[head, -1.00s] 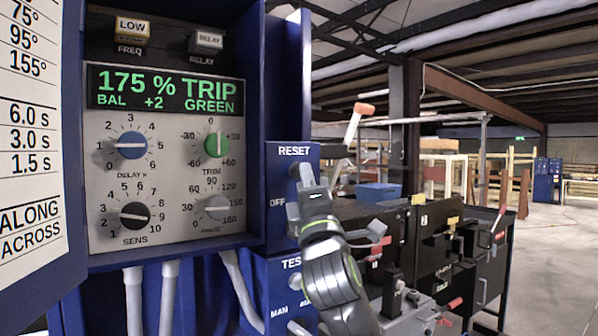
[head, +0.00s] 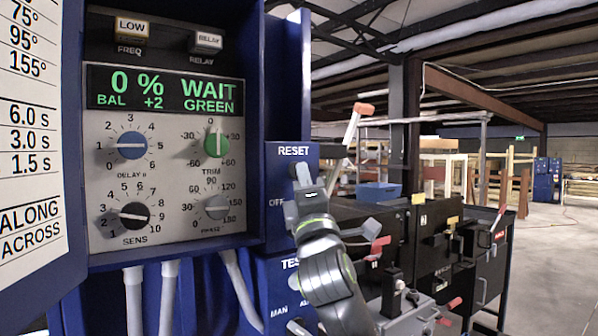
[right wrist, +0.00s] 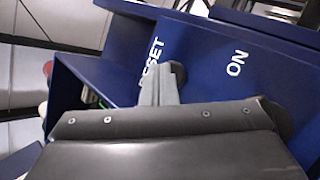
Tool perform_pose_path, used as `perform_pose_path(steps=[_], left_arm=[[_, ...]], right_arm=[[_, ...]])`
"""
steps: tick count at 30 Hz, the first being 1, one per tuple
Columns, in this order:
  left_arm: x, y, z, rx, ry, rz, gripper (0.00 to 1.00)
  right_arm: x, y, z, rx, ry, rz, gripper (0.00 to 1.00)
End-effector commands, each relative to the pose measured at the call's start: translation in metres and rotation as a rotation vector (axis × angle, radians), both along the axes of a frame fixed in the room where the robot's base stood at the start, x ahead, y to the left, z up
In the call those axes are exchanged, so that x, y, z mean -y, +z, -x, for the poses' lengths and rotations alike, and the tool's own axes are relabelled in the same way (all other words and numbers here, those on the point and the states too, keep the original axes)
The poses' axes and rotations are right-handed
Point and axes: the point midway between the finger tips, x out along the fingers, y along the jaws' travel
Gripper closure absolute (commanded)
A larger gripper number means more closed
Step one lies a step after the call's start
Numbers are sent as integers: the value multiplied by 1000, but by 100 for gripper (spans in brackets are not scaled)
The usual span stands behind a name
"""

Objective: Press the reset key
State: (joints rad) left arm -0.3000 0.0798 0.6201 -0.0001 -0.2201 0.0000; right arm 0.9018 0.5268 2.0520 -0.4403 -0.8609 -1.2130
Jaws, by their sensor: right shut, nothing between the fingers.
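The RESET label is on a blue switch box (head: 291,155) right of the control panel, and the box also shows in the right wrist view (right wrist: 215,60). My right gripper (head: 301,172) is shut and empty, its fingertips at the box face just below the label. In the right wrist view the closed fingers (right wrist: 157,72) partly cover the RESET lettering. A dark round part (right wrist: 179,72) shows just behind them; the reset key itself is mostly hidden, and I cannot tell whether the fingers touch it. The green display (head: 165,90) reads 0 % WAIT, BAL +2, GREEN. My left gripper is not in view.
Dials, including the blue delay knob (head: 132,145), sit on the panel left of my right gripper. A lower blue box marked TEST and MAN (head: 277,285) is beneath. A red-tipped lever (head: 364,108) and black cabinets (head: 440,235) stand to the right. Open floor lies far right.

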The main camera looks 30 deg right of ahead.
Motion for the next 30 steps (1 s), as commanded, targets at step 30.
perform_pose_path(steps=[30], left_arm=[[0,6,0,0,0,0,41]], right_arm=[[1,-1,18,0,1,0,100]])
